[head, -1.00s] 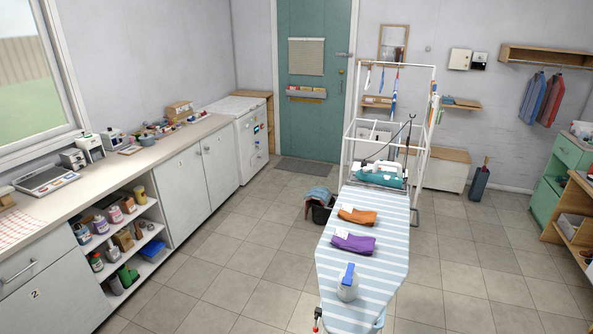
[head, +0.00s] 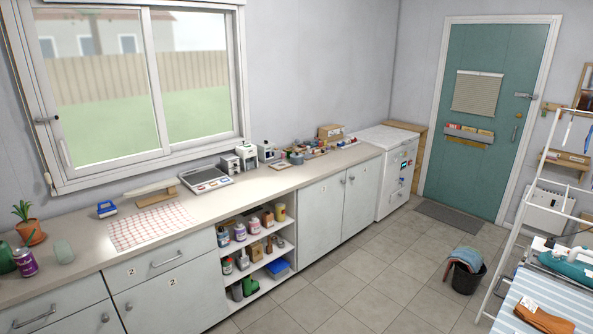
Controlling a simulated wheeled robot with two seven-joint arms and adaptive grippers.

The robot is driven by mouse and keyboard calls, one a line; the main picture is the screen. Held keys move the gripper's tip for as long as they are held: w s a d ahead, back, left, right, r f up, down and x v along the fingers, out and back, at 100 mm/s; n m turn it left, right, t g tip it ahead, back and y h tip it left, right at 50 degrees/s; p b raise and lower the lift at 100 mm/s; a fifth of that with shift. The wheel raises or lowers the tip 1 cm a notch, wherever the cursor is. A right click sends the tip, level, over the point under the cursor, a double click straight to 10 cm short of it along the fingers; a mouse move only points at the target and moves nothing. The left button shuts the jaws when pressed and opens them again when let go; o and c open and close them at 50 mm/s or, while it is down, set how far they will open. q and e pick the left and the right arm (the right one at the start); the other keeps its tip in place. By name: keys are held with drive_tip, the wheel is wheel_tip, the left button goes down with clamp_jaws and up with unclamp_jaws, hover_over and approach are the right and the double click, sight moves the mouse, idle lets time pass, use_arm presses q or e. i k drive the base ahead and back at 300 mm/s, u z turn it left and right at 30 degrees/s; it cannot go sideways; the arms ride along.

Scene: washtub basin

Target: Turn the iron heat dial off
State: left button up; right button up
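A small blue and white thing (head: 107,209), shaped like an iron, rests on the left part of the counter in the head view. The striped ironing board (head: 535,296) is cut off at the lower right corner. At its far end lies a teal and white thing (head: 568,262), partly cut off by the picture edge; I cannot tell whether it is an iron. No heat dial can be made out on either. Neither of my grippers is in view.
A dark bucket (head: 467,278) stands on the floor by the white rack (head: 512,235). The tiled floor (head: 350,275) between is clear.

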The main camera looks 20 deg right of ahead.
sight(556, 253)
drive_tip(key=z, duration=0.1)
drive_tip(key=i, duration=2.1)
drive_tip(key=z, duration=0.75)
drive_tip(key=i, duration=1.1)
drive_tip(key=z, duration=1.7)
drive_tip(key=i, duration=0.95)
drive_tip(key=z, duration=0.8)
